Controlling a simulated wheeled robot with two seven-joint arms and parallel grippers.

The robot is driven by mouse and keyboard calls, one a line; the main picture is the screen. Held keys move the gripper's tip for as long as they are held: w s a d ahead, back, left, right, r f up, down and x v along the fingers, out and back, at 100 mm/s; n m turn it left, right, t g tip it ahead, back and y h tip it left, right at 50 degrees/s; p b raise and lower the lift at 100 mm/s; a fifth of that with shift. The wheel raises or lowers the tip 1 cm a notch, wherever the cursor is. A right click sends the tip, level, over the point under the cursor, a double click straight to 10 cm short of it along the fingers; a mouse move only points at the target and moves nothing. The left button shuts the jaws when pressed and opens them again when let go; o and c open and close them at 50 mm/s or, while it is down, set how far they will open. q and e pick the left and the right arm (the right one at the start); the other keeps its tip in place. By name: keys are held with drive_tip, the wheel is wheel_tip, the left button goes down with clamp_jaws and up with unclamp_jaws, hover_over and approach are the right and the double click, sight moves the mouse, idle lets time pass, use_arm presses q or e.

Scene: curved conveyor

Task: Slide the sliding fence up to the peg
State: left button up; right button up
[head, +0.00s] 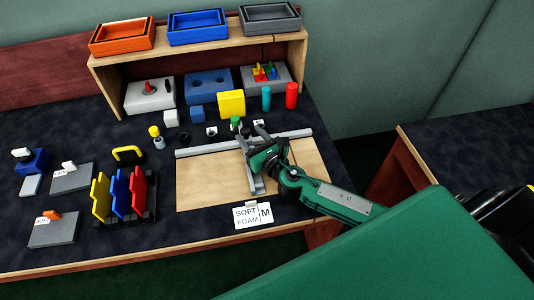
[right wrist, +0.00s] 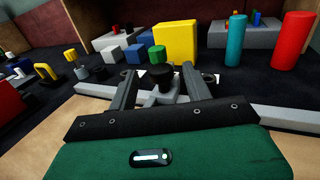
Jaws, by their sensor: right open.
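A long grey rail (head: 200,149) runs across the back of a wooden board (head: 205,185). A grey bar (head: 257,186) lies across the board, at an angle to the rail and partly under my right arm; it appears to be the sliding fence. My right gripper (head: 252,133) is open over the rail, near the bar's far end. In the right wrist view, a black knob (right wrist: 161,76) on a grey block stands between the open fingers, with gaps visible at both sides. I cannot pick out the peg with certainty. My left gripper is not in view.
A yellow block (head: 231,104), a teal cylinder (head: 266,98) and a red cylinder (head: 291,95) stand behind the rail. A white "SOFT FOAM M" card (head: 251,216) is at the board's front edge. The left part of the board is clear.

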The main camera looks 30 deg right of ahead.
drive_tip(key=s, duration=0.3)
drive_tip(key=s+d, duration=0.1)
drive_tip(key=s, duration=0.2)
drive_tip(key=s+b, duration=0.1)
drive_tip(key=s, duration=0.1)
drive_tip(key=shift+s+d, duration=0.15)
drive_tip(key=shift+s, duration=0.25)
drive_tip(key=shift+s+d, duration=0.1)
drive_tip(key=shift+s, duration=0.6)
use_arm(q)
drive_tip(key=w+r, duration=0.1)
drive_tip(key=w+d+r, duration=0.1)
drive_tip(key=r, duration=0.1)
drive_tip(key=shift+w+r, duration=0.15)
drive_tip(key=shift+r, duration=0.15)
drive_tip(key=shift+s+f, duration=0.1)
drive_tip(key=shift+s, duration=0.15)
